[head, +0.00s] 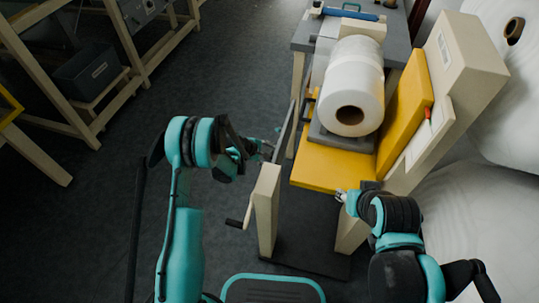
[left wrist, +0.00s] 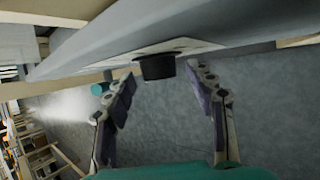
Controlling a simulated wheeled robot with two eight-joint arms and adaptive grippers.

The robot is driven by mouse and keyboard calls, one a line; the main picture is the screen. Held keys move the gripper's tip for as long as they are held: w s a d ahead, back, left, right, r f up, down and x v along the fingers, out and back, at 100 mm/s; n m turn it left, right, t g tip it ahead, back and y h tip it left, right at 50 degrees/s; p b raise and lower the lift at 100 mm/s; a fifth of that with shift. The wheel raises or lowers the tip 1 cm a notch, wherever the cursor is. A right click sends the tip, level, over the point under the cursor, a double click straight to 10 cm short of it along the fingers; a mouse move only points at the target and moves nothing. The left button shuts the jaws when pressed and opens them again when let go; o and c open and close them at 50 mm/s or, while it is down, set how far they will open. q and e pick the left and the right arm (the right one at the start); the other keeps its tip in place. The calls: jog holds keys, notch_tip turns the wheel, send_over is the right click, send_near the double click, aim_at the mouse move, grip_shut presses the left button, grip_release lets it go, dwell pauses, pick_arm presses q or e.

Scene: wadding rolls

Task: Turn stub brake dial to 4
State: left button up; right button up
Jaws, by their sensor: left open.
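The stub brake dial appears to be the short black knob (left wrist: 157,68) on a pale plate under a grey beam in the left wrist view. Its markings cannot be read, and I cannot make it out in the head view. My left gripper (left wrist: 162,77) is open, with a fingertip on either side of the knob and visible gaps. In the head view the left gripper (head: 266,150) is at the left side of the roll stand. My right gripper (head: 342,196) is by the front edge of the yellow plate; its jaws are too small to read.
A white wadding roll (head: 354,85) lies on the stand above the yellow plate (head: 330,169). A crank handle (head: 236,223) sticks out low on the stand's left. A teal knob (left wrist: 101,88) shows left of the black one. Open floor (head: 95,220) lies left.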

pick_arm(q)
jog(key=v, duration=1.1)
jog(key=shift+r, duration=0.15)
jog(key=shift+s+a, duration=0.1)
jog(key=shift+a, duration=0.05)
